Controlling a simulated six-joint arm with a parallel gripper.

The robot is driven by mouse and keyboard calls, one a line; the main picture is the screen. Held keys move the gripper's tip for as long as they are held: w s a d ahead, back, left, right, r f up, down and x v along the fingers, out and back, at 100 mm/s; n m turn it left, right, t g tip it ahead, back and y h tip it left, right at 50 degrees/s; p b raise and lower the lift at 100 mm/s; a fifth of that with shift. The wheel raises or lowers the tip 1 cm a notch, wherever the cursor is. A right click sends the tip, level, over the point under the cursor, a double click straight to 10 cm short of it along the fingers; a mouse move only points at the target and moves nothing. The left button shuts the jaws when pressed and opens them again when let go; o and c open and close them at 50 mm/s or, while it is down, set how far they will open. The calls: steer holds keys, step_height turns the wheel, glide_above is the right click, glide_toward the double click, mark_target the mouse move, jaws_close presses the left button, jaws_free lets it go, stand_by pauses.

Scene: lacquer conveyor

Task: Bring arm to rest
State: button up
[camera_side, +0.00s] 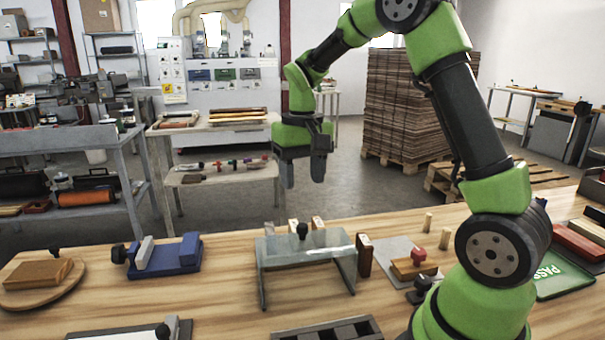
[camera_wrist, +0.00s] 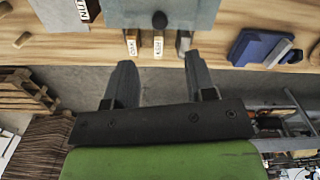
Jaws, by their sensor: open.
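My green arm reaches in from the right in the side view. My gripper (camera_side: 304,178) hangs fingers down, high above the far edge of the wooden bench (camera_side: 215,290). Its two dark fingers are apart with nothing between them. In the wrist view my gripper (camera_wrist: 158,65) also shows open and empty, with floor and the bench edge beyond the fingers. It touches nothing that I can see.
A clear-topped stand (camera_side: 305,245) with a black knob is mid-bench, small wooden blocks (camera_side: 317,223) behind it. A blue fixture (camera_side: 165,256) and a round board (camera_side: 42,290) stand left. A green tray (camera_side: 562,277) lies right. Stacked cardboard (camera_side: 405,105) stands behind.

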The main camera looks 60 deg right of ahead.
stand_by(0.3)
steer(key=s+a+r+n+t+y, duration=0.1)
steer(key=s+a+r+t, duration=0.2)
steer(key=s+a, duration=0.3)
steer(key=s+a+r+n+t+y, duration=0.1)
steer(key=s+a+r+t, duration=0.3)
steer(key=s, duration=0.6)
step_height(320, 180, up, 2)
steer(key=shift+a, duration=1.2)
